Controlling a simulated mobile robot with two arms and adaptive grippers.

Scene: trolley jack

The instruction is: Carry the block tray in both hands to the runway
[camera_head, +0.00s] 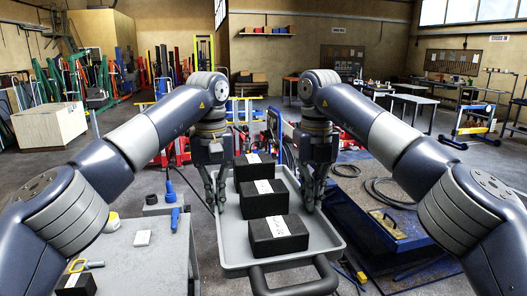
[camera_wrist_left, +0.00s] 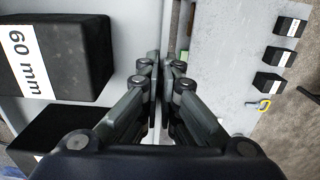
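The grey block tray (camera_head: 240,262) is in the lower middle of the head view. Three black blocks with white labels, (camera_head: 278,236) being the nearest, stand in a row in it. The left wrist view shows a block marked "60 mm" (camera_wrist_left: 85,60) beside the fingers. My left gripper (camera_head: 216,205) is at the tray's left rim; in the wrist view its fingers (camera_wrist_left: 160,80) are close together on either side of the rim. My right gripper (camera_head: 313,207) is at the right rim, its fingers closed about it. Whether the tray is lifted is unclear.
A grey table (camera_head: 130,262) is close on the left, with small black blocks (camera_wrist_left: 275,57) and a yellow-handled tool (camera_wrist_left: 264,104) on it. A blue steel platform (camera_head: 385,225) with cables is on the right.

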